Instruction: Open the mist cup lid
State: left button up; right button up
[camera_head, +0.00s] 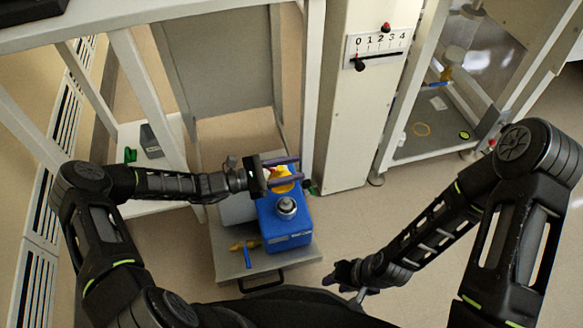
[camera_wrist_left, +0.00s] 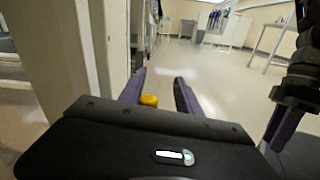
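A blue machine (camera_head: 288,236) with a round grey metal fitting on top stands on a low grey cart. A yellow part (camera_head: 282,180), which looks like the mist cup with its lid, sits at the machine's far end, partly covered by my left gripper. My left gripper (camera_head: 294,170) is over it with its purple fingers apart. In the left wrist view, a yellow knob (camera_wrist_left: 149,100) shows between the fingers, nearer the left one; contact cannot be told. My right gripper (camera_head: 345,278) is low, right of the cart, away from the machine; its finger opening is unclear.
The cart (camera_head: 230,262) also carries a yellow-and-blue tool (camera_head: 246,250). A white column with a 0-to-4 lever scale (camera_head: 378,47) stands behind the machine. White frames stand left and right.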

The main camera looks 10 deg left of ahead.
pick_arm(q)
jog(key=p+v, duration=0.1)
jog(key=v, duration=0.7)
dwell(0.6)
